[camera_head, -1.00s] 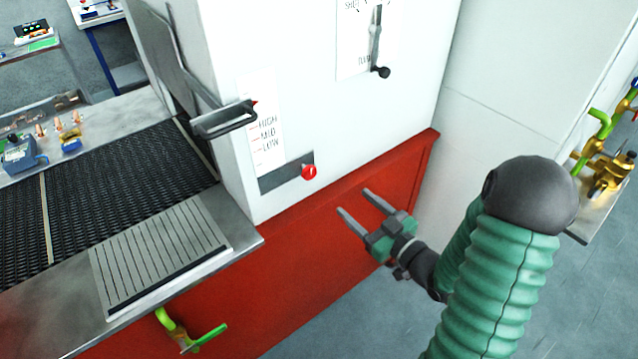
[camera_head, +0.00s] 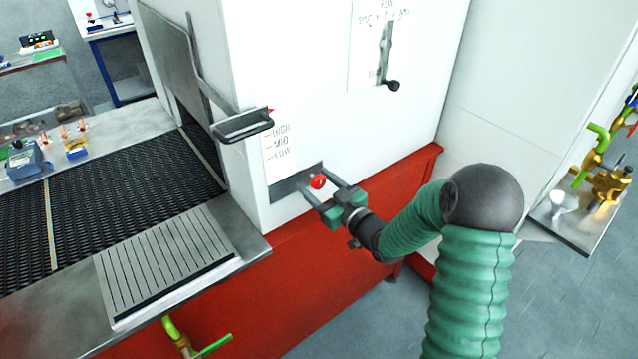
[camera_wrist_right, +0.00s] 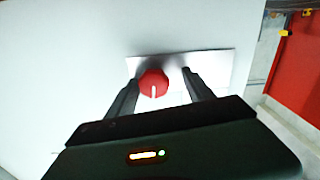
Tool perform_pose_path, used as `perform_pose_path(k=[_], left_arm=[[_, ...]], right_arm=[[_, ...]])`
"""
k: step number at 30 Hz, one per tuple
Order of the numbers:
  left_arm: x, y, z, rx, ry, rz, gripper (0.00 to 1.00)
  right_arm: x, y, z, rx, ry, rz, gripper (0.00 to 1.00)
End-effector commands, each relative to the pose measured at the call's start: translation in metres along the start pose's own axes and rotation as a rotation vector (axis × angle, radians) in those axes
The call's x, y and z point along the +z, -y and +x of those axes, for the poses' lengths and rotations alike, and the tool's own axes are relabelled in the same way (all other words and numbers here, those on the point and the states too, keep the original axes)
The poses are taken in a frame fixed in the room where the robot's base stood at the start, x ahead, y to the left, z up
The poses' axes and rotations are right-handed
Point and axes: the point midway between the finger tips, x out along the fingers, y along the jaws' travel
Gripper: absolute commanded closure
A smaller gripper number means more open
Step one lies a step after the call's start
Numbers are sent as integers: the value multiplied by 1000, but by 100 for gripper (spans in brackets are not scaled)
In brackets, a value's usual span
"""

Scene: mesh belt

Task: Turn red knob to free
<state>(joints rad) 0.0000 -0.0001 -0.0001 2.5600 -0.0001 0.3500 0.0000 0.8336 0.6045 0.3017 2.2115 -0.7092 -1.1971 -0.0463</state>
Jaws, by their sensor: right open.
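The red knob (camera_head: 318,181) sits on a grey metal plate (camera_head: 283,188) on the front of the white machine, below a HIGH/MID/LOW label. In the right wrist view the knob (camera_wrist_right: 153,83) is round, with a white mark pointing down in the picture. My right gripper (camera_head: 322,188) is open, with one finger on each side of the knob. In the wrist view its fingers (camera_wrist_right: 158,84) straddle the knob with gaps showing; I cannot tell whether either touches it. My left gripper is out of view.
A black-handled lever (camera_head: 391,85) is on the panel above right. A dark handle (camera_head: 243,125) juts out at the upper left of the knob. The mesh belt (camera_head: 120,195) runs to the left. Brass valves (camera_head: 605,180) stand at the far right.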

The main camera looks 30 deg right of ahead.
Motion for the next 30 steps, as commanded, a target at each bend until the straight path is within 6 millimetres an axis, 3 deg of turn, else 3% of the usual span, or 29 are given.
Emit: perform_pose_path(k=[2, 15, 22, 27, 30], left_arm=[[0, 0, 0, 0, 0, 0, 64], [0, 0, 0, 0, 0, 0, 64], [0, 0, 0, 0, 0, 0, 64], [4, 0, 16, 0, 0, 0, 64], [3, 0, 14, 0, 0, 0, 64]], right_arm=[[1, -3, 0, 1, 0, 1, 44], [3, -5, -2, 4, 3, 3, 100], [3, -5, -2, 4, 1, 2, 100], [6, -3, -2, 1, -1, -85, 100], [2, -5, -2, 3, 0, -106, 100]])
